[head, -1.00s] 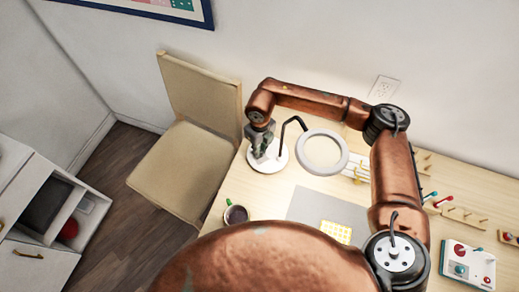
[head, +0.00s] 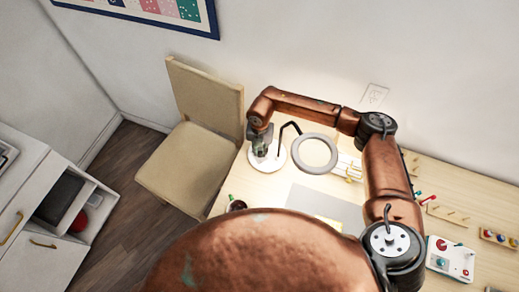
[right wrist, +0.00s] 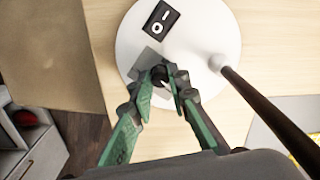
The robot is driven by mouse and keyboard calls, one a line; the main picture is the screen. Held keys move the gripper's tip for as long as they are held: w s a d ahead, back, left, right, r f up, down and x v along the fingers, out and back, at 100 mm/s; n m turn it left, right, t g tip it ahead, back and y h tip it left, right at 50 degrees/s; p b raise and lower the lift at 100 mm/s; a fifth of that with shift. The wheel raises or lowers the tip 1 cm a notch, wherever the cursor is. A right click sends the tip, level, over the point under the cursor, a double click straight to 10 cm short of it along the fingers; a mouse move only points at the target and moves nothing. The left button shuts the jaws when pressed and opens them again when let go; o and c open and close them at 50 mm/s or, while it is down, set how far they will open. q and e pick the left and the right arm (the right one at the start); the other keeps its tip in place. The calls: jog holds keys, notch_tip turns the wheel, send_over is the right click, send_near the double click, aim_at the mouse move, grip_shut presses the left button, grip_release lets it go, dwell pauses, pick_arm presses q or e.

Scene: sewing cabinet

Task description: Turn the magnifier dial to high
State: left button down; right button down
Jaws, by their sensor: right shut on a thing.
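The magnifier lamp has a round white base (head: 279,163), a thin black arm and a ring-shaped magnifier head (head: 332,154) over the table. In the right wrist view the base (right wrist: 205,65) carries a black rocker switch (right wrist: 161,20) and a small dark dial (right wrist: 159,73). My right gripper (head: 261,150) reaches down onto the left part of the base. In the right wrist view its green fingers (right wrist: 161,82) are shut on the dial from both sides. They partly hide the dial, and its setting cannot be read. My left gripper is not in view.
The lamp's dark arm (right wrist: 262,107) rises close to the right of the fingers. A beige chair (head: 190,158) stands left of the table. A mug (head: 237,205), a grey mat (head: 335,207), pegs and a control box (head: 450,258) are on the table.

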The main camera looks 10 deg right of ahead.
aim_at(260, 152)
jog(key=shift+a+r+m+p, duration=0.15)
jog(key=shift+m+p, duration=0.35)
jog(key=shift+m, duration=0.3)
jog(key=c, duration=1.8)
grip_release()
notch_tip(260, 152, up, 12)
jog(key=shift+f, duration=0.1)
